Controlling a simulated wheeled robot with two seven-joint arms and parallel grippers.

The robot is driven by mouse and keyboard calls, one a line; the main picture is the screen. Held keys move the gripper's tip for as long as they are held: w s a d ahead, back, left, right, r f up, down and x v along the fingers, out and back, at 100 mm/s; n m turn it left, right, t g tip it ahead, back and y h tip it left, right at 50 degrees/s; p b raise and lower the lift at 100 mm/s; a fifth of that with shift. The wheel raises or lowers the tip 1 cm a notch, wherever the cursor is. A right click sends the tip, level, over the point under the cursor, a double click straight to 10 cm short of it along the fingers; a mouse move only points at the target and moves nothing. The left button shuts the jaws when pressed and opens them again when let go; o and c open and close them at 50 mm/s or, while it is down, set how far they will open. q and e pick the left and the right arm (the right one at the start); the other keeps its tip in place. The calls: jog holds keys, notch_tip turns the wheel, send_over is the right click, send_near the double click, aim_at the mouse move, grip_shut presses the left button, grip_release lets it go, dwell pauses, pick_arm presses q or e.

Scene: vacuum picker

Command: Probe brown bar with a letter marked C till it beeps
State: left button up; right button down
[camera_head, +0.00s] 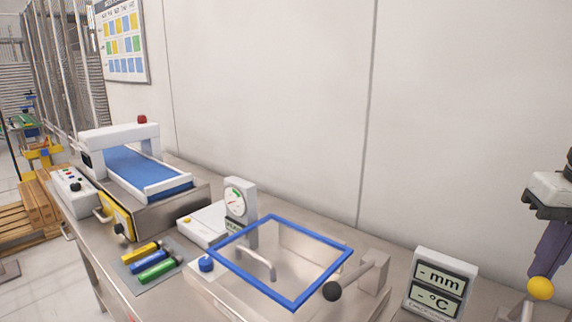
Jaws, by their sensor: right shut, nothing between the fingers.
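My right gripper (536,273) comes in at the right edge, pointing down, with a pale body and dark purplish fingers. It is shut and empty. Its tips are just above a yellow ball (541,288), and I cannot tell if they touch it. The ball seems to sit by a metal fitting at the bottom right edge. A two-window meter (440,284) reading "- mm" and "- °C" stands to the left of the gripper. I cannot make out a brown bar with a letter C. My left gripper is not in view.
Behind is a dial gauge (236,200). Left are yellow, green and blue cylinders on a grey mat (132,280) and a blue conveyor (146,171). A wall backs the bench.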

aim_at(544, 286)
jog(key=shift+s+a+f, duration=0.1)
jog(key=shift+s+a, duration=0.05)
jog(key=shift+s, duration=0.05)
jog(key=shift+s+a+f, duration=0.45)
jog(key=shift+s+a, duration=0.05)
jog(key=shift+s, duration=0.1)
jog(key=shift+s+a, duration=0.1)
jog(key=shift+s+a+f, duration=0.5)
jog(key=shift+s+f, duration=0.05)
dwell(0.3)
jog(key=shift+s+a+f, duration=0.5)
jog(key=shift+s+f, duration=0.1)
jog(key=shift+f, duration=0.05)
jog(key=shift+s+f, duration=0.1)
